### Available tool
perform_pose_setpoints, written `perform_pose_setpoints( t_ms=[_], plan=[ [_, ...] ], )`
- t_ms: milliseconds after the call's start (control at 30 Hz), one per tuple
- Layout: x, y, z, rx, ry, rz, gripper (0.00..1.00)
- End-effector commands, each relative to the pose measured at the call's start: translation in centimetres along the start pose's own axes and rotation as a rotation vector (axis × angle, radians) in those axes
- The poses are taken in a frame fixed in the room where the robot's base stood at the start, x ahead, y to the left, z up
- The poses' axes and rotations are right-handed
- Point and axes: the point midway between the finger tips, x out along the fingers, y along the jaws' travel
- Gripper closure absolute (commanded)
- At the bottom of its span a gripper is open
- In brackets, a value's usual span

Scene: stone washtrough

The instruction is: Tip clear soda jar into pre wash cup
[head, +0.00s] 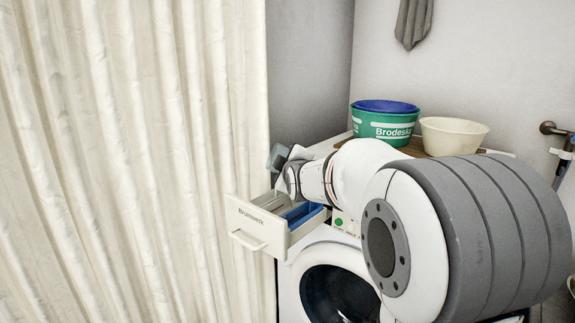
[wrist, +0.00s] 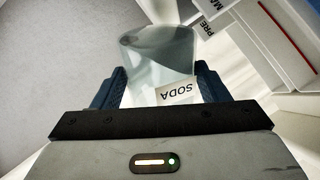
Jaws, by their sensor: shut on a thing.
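The clear soda jar (wrist: 160,62) is between my gripper's two dark blue fingers in the wrist view; its white SODA label reads upside down. My gripper (wrist: 160,88) is shut on it. In the head view a small part of the jar (head: 277,156) shows past my gripper, above the open detergent drawer (head: 258,224), and looks tilted. In the wrist view a PRE label (wrist: 206,28) lies just beyond the jar, to the upper right. The pre wash cup itself is not clearly made out. I cannot tell what is left in the jar.
The drawer sticks out of a white washing machine (head: 292,285) and has a blue part (head: 303,214) inside. A green tub (head: 382,127) and a cream basin (head: 453,136) stand behind my arm. A cream curtain (head: 130,160) hangs at left, close to the drawer.

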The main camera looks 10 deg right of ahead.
Motion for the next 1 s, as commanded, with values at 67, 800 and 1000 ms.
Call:
perform_pose_setpoints(
  t_ms=[67,800,1000],
  plan=[
    [-0.01,0.04,-0.03,-0.002,0.0,0.002,0.6],
    [0.1,-0.33,-0.25,-0.173,-0.041,0.002,0.6],
    [0.12,-0.43,-0.19,-0.176,-0.042,0.002,0.6]
  ],
)
